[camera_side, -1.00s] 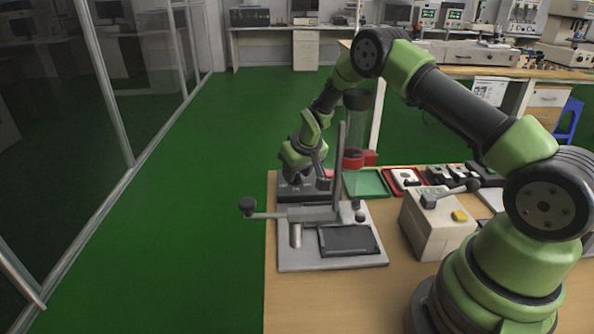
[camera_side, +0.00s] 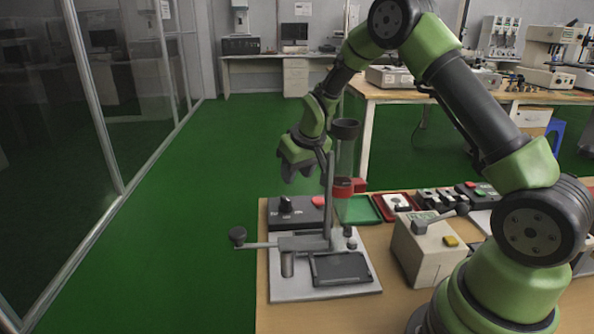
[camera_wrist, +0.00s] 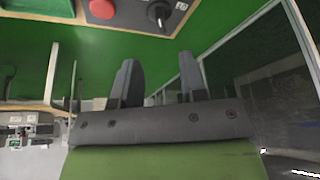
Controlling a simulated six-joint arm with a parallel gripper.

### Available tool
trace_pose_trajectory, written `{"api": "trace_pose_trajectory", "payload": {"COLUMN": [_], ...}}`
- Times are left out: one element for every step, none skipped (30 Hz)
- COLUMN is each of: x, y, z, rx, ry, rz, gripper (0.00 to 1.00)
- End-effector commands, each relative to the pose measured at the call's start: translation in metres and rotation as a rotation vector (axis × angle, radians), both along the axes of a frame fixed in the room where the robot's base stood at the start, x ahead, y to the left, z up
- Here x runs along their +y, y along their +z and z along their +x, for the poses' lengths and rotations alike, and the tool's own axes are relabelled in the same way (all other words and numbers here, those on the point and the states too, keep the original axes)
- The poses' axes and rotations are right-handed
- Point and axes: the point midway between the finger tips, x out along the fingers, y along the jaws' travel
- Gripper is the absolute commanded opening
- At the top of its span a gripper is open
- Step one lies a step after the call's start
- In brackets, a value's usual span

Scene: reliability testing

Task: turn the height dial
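A dark control box (camera_side: 300,221) stands at the back left of the table, behind the stand. It carries a black dial knob (camera_side: 286,205) with markings beside it and a red button (camera_side: 318,201). The knob (camera_wrist: 158,12) and the red button (camera_wrist: 102,8) also show at the top edge of the wrist view. Which control is the height dial cannot be read for certain. My gripper (camera_side: 297,178) is above the knob, clear of it and tilted. In the wrist view its two fingers (camera_wrist: 158,78) are apart with nothing between them.
A metal stand (camera_side: 328,285) with an upright post, a clear tube (camera_side: 345,155) and a side handle (camera_side: 238,235) is close to my gripper. A green tray (camera_side: 358,210) and a beige box (camera_side: 425,255) lie to the right. Free air is left of the table.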

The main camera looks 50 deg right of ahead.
Motion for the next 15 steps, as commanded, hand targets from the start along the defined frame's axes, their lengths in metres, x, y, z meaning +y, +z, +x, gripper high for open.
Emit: {"api": "trace_pose_trajectory", "payload": {"x": [0.0, 0.0, 0.0, 0.0, 0.0, -0.001, -0.001, -0.003, -0.005, -0.008, -0.011, -0.016, -0.02, -0.024, -0.029], "y": [0.0, 0.0, 0.0, 0.0, 0.0, -0.001, -0.001, -0.002, -0.003, -0.005, -0.006, -0.009, -0.011, -0.014, -0.016], "z": [0.0, 0.0, 0.0, 0.0, 0.0, 0.0, -0.001, -0.002, -0.003, -0.005, -0.007, -0.01, -0.014, -0.017, -0.021], "rx": [0.0, 0.0, 0.0, 0.0, 0.001, 0.002, 0.004, 0.009, 0.018, 0.026, 0.037, 0.052, 0.064, 0.076, 0.087], "ry": [0.0, 0.0, 0.0, 0.0, 0.0, -0.001, -0.001, -0.001, -0.002, -0.002, -0.003, 0.001, 0.003, 0.008, 0.015], "rz": [0.0, 0.0, 0.0, 0.0, 0.0, 0.001, 0.003, 0.005, 0.013, 0.019, 0.029, 0.045, 0.063, 0.084, 0.116], "gripper": [0.39, 0.39, 0.39, 0.39, 0.32, 0.23, 0.16, 0.1, 0.0, 0.0, 0.0, 0.0, 0.0, 0.0, 0.0]}}
